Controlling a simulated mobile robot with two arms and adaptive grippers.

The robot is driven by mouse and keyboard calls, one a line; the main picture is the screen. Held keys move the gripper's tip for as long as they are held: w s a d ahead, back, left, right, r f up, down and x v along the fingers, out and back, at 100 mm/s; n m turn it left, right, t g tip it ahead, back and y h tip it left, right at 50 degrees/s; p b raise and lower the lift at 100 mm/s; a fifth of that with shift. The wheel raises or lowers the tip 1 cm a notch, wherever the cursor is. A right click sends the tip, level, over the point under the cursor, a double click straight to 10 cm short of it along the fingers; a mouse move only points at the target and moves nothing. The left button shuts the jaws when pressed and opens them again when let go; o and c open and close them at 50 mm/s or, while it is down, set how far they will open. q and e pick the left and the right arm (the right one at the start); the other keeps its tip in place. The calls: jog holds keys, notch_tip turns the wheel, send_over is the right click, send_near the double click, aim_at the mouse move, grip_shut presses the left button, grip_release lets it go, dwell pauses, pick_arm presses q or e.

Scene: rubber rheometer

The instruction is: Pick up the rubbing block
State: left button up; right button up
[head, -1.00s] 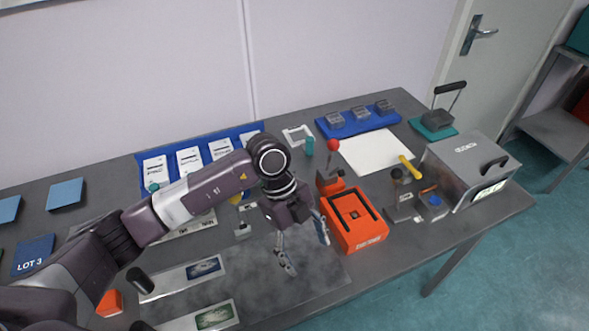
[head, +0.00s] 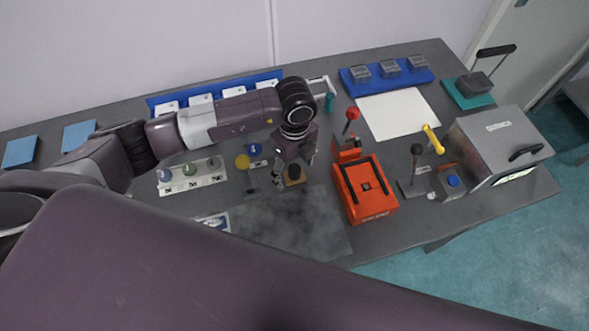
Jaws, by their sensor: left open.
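A small dark block with a tan part (head: 293,176), which looks like the rubbing block, sits at the back edge of the dark grey mat (head: 300,228) in the head view. My left gripper (head: 293,168) points down right at it, with one finger to the block's left and the other at its upper right. The fingers are apart. The gripper hides part of the block, and I cannot tell whether either finger touches it. My right gripper is not in view.
An orange press (head: 367,200) with a red-knobbed lever stands close on the right. A large link of mine covers the front.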

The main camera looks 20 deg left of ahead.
aim_at(295, 167)
pick_arm(q)
jog(key=shift+f, duration=0.3)
jog(key=shift+c, duration=0.5)
jog(key=c, duration=0.5)
jog(key=shift+c, duration=1.2)
jog(key=c, duration=0.3)
jog(key=shift+r, duration=0.15)
jog(key=shift+c, duration=0.2)
jog(key=shift+w+r+b, duration=0.1)
jog(key=shift+r+b, duration=0.2)
jog(key=shift+r, duration=0.35)
notch_tip(295, 167, up, 18)
jog(key=b, duration=0.3)
jog(key=shift+r+b, duration=0.25)
jog(key=shift+b, duration=0.05)
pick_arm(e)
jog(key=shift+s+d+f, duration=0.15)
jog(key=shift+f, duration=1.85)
